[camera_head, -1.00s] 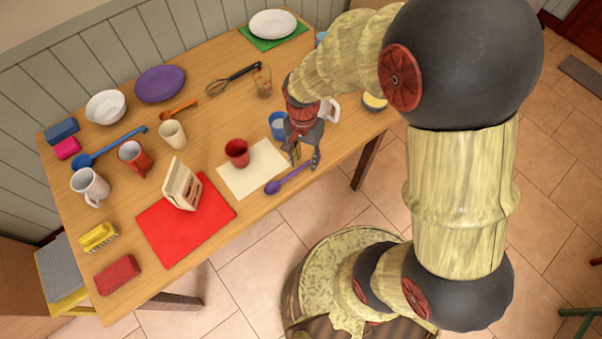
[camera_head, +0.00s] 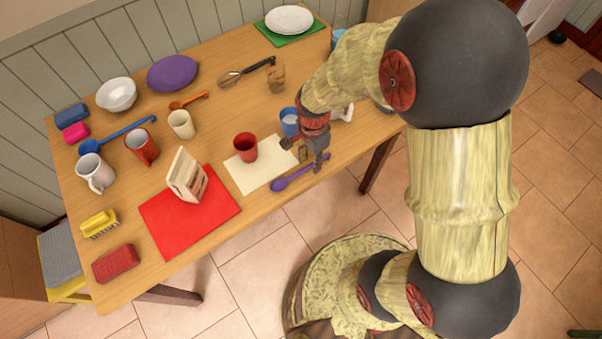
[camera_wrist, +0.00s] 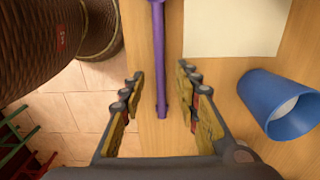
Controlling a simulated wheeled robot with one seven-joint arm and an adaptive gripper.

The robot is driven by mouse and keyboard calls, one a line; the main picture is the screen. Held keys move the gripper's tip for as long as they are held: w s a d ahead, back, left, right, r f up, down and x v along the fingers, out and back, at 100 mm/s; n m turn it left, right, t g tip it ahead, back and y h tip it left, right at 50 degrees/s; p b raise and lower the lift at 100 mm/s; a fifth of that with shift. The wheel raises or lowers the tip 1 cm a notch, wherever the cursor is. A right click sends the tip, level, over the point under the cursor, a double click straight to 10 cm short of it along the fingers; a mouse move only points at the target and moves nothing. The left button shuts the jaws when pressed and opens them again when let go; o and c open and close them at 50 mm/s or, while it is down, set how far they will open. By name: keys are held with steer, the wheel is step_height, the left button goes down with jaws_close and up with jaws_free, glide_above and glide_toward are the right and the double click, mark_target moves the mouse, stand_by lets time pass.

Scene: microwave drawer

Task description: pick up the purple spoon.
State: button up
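The purple spoon (camera_head: 285,183) lies on the table along its front edge, beside the cream sheet. Its bowl points left and its handle runs right, under my gripper (camera_head: 312,160). In the wrist view, the spoon's handle (camera_wrist: 159,60) runs down the middle, with its end between the two fingers. My gripper (camera_wrist: 160,105) is open there, one finger on each side of the handle, with gaps to both. I cannot tell how far the fingertips are above the table. The spoon's bowl is outside the wrist view.
The cream sheet (camera_wrist: 230,25) lies right of the spoon in the wrist view, and a blue cup (camera_wrist: 280,105) stands below it. A red cup (camera_head: 245,147) stands on the sheet's far side. The table's front edge is close to the spoon.

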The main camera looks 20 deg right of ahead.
steer(key=shift+f, duration=0.7)
steer(key=shift+c, duration=0.6)
jaws_close()
steer(key=shift+r, duration=0.1)
